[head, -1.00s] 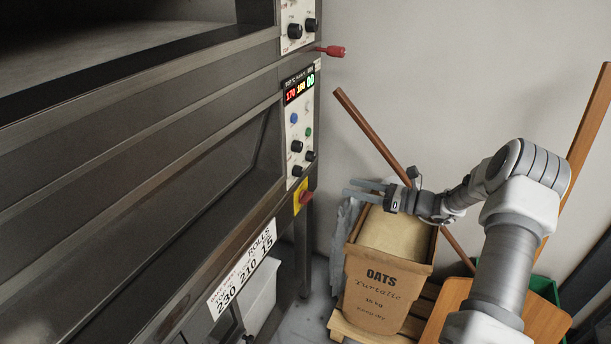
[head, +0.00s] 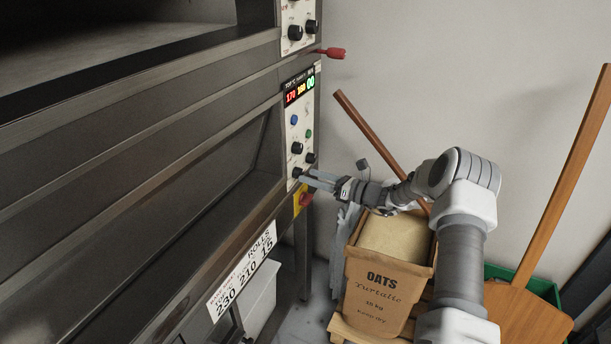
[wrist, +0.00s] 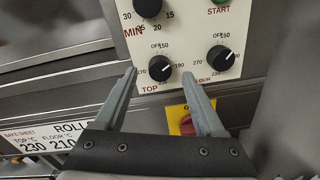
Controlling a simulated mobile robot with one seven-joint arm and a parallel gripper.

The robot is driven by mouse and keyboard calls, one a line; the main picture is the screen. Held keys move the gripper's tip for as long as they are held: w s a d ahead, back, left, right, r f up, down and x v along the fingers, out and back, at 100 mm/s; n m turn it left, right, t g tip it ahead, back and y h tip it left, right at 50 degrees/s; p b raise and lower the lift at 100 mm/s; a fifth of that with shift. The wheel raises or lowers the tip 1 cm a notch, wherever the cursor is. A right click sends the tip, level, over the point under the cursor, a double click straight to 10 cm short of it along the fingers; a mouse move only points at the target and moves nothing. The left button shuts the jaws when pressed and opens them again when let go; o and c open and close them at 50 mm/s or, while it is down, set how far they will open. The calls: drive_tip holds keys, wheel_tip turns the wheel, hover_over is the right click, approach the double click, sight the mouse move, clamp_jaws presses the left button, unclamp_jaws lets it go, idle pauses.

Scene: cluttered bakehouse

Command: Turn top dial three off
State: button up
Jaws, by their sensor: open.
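The black dial marked TOP (wrist: 161,68) is on the cream oven panel in the wrist view, with OFF above it. Its white pointer points right, away from OFF, toward about 190. In the head view it is the lowest knob (head: 297,172) on the panel below the red and yellow display. My gripper (wrist: 160,73) is open, with its fingers on the left and right of the TOP dial in the picture; I cannot tell whether they touch it. The gripper also shows in the head view (head: 305,179), close to the panel's lower end. No deck number is readable.
The FLOOR dial (wrist: 220,58) is close to the right finger. A timer knob (wrist: 146,14) and green START button (wrist: 220,2) are above. A yellow-backed red switch (head: 300,200) is below.

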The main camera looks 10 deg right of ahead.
sight(298, 173)
drive_tip(key=shift+x, duration=1.35)
clamp_jaws()
